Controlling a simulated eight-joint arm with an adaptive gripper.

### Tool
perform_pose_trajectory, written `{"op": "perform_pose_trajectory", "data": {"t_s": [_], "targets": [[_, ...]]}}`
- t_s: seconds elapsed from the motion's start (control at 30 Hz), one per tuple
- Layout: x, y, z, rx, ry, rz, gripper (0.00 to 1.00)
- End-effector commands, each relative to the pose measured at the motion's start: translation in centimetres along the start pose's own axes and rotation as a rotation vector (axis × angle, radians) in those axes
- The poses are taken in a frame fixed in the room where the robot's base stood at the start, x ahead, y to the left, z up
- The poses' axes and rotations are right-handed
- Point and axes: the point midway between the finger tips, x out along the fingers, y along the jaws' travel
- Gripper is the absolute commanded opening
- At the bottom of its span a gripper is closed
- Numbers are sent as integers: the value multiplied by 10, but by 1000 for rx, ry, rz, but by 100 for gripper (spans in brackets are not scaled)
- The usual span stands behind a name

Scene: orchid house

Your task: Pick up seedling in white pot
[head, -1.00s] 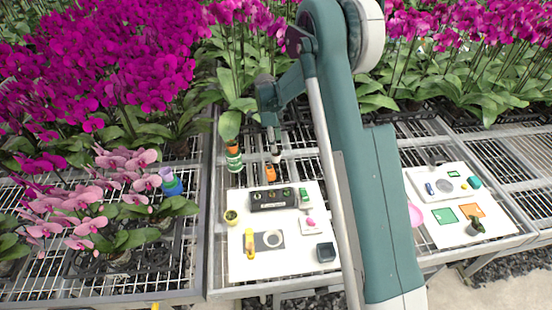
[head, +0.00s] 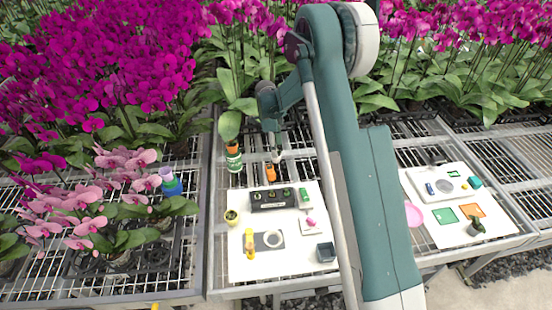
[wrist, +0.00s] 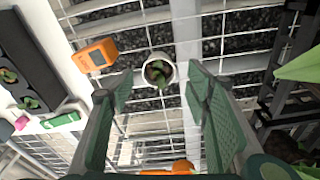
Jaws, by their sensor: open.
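The seedling in the white pot (wrist: 158,70) stands upright on the wire mesh bench, seen from above in the wrist view, with small green leaves over dark soil. In the head view the white pot (head: 278,156) is small and partly hidden by my gripper. My gripper (wrist: 160,82) is open and empty. Its two green fingers appear on either side of the pot in the wrist view, and I cannot tell how far above it they are. In the head view my gripper (head: 272,135) points down at the bench.
An orange device (wrist: 97,54) stands close left of the pot. A black tray of seedlings (head: 272,198) sits on a white board (head: 290,262). Orchid leaves (head: 236,95) hang close behind.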

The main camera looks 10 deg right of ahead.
Motion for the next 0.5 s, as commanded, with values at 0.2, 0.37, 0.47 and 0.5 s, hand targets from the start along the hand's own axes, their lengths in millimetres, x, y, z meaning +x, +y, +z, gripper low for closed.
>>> {"op": "perform_pose_trajectory", "data": {"t_s": [0.2,0.37,0.47,0.5], "targets": [[22,1,1,0,0,0,48],[39,2,1,1,0,0,48],[46,2,1,0,0,0,48],[48,2,1,0,0,0,48]]}}
